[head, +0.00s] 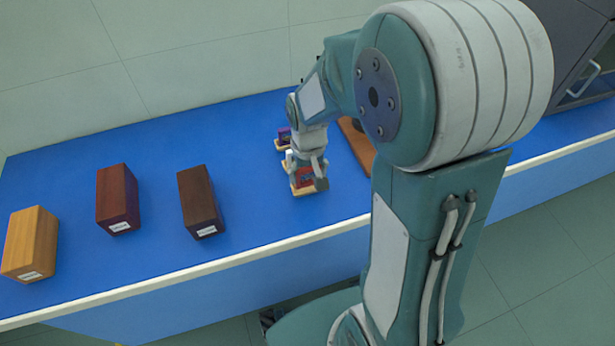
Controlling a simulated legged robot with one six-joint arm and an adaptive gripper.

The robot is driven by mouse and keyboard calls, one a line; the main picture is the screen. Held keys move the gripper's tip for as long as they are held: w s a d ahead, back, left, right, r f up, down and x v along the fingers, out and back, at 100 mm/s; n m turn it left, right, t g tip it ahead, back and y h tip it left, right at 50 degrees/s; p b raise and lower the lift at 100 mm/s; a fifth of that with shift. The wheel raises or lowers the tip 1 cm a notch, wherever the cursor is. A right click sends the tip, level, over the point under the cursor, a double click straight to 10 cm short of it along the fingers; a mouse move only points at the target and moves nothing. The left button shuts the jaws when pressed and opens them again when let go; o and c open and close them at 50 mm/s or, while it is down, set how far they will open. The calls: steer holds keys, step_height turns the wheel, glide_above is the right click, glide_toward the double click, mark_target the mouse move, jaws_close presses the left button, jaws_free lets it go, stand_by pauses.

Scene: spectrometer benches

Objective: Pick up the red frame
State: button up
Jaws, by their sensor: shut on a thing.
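The red frame (303,176) is a small dark red piece at a small pale wooden stand (304,192) on the blue bench top. My gripper (308,180) points down at it from above, with its fingers around it, and is shut on it. The fingers hide much of the frame. I cannot tell whether the frame still touches the stand.
A purple piece (284,135) on another pale stand is just behind my gripper. A brown board (356,143) lies to the right, partly behind my arm. Three wooden blocks, orange (31,243), reddish (117,198) and dark brown (199,202), stand left on the blue bench (240,140).

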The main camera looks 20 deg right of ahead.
steer(key=s+d+r, duration=0.4)
steer(key=s+r, duration=0.7)
steer(key=s, duration=0.2)
